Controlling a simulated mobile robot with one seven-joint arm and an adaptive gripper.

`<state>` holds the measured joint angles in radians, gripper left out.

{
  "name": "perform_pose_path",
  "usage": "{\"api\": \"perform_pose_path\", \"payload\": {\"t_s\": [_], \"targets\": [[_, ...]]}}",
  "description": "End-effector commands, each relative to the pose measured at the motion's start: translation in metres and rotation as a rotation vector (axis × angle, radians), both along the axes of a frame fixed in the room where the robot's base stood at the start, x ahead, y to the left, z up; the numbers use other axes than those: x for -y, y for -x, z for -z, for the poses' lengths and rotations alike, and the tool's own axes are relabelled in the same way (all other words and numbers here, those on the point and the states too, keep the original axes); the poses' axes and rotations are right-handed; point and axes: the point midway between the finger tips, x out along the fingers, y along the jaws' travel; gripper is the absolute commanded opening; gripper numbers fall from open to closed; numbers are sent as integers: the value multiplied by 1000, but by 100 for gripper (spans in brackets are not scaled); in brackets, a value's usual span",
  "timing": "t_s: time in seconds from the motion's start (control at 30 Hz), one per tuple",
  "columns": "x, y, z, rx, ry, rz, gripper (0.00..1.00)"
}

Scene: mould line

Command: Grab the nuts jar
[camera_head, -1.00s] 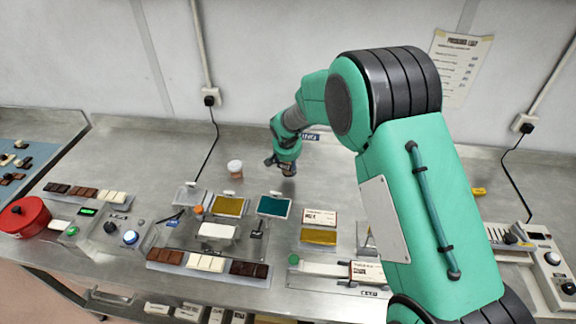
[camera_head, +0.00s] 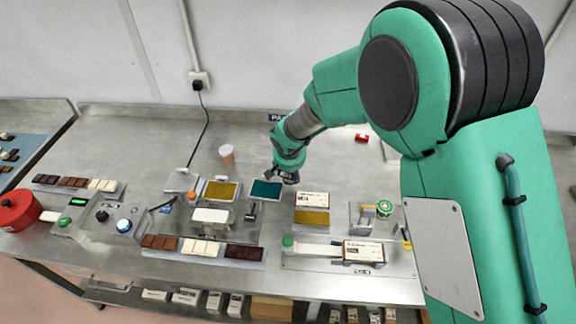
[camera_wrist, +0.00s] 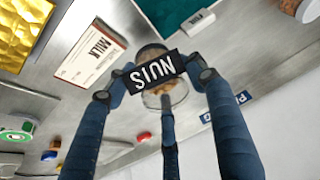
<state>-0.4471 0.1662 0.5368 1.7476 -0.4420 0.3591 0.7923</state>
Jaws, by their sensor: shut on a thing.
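The nuts jar (camera_wrist: 156,72) is a small clear jar with a black label in white letters, with brown contents showing, in the wrist view. My gripper (camera_wrist: 162,84) has its dark blue fingers closed around it, on both sides and from below in the picture. In the head view my gripper (camera_head: 288,177) is over the bench, just right of the teal-topped tray. The jar is mostly hidden by the gripper there. I cannot tell whether it touches the bench.
The teal tray (camera_head: 266,190) and a white milk box (camera_head: 314,199) are close to the gripper. A pale cup (camera_head: 227,154) stands to the left. A green-topped reel (camera_head: 384,208) and a small red item (camera_head: 362,138) are to the right. The bench behind is mostly bare.

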Motion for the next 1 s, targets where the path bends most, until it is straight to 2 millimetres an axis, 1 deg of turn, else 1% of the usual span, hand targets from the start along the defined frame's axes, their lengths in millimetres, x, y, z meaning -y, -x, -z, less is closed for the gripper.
{"api": "perform_pose_path", "payload": {"t_s": [0.2, 0.8, 0.9, 1.0], "targets": [[2, 6, -1, 1, -1, 0, 24], [2, 6, -1, 0, 0, 1, 24], [6, 6, -1, 0, -1, 9, 24], [17, 5, -1, -2, -2, 36, 24]]}}
